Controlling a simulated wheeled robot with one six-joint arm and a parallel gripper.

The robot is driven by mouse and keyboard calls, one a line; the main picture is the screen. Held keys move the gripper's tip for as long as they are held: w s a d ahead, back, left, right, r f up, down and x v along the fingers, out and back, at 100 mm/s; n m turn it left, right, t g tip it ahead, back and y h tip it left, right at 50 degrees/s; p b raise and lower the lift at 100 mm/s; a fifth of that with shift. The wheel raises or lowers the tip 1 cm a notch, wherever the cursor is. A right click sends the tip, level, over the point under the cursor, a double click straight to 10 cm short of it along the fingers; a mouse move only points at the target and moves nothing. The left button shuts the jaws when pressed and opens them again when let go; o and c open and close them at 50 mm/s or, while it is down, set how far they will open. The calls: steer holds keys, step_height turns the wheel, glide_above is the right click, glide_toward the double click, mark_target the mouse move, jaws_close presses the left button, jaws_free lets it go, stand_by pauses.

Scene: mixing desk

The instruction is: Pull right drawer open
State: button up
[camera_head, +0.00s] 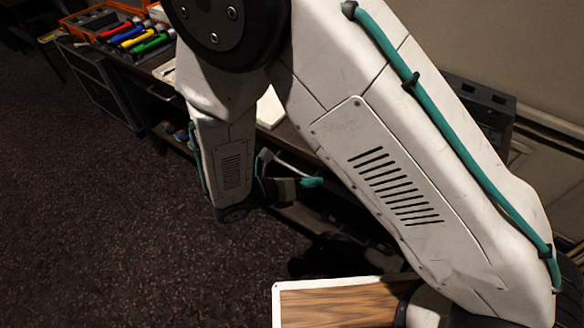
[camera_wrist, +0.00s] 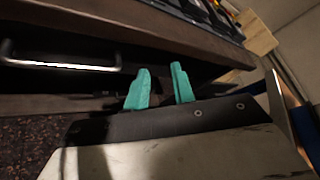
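A dark wooden drawer front with a metal bar handle (camera_wrist: 60,66) shows at the left of the wrist view. I cannot tell for certain whether it is the right drawer. My gripper (camera_wrist: 160,86) has two teal fingers, apart, with nothing visible between them. They are to the right of the handle and not touching it, in front of a dark recess under the desk top. In the head view my gripper (camera_head: 312,182) is low at the desk front, and only part of it shows. My arm hides much of the desk front there.
Coloured marker-like tools (camera_head: 137,38) lie on the left end of the desk (camera_head: 137,74). Another bar handle (camera_head: 160,95) shows on the desk front at left. A black device (camera_head: 482,100) stands at the right. Dark carpet (camera_head: 90,220) is open at left.

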mark_target(291, 169)
steer(key=w+a+f+n+t+y, duration=0.3)
steer(key=w+a+f+n+t, duration=0.4)
steer(key=n, duration=0.7)
steer(key=shift+g, duration=0.4)
steer(key=x, duration=0.5)
steer(key=shift+d+r, duration=0.15)
steer(key=shift+d, duration=0.25)
jaws_close()
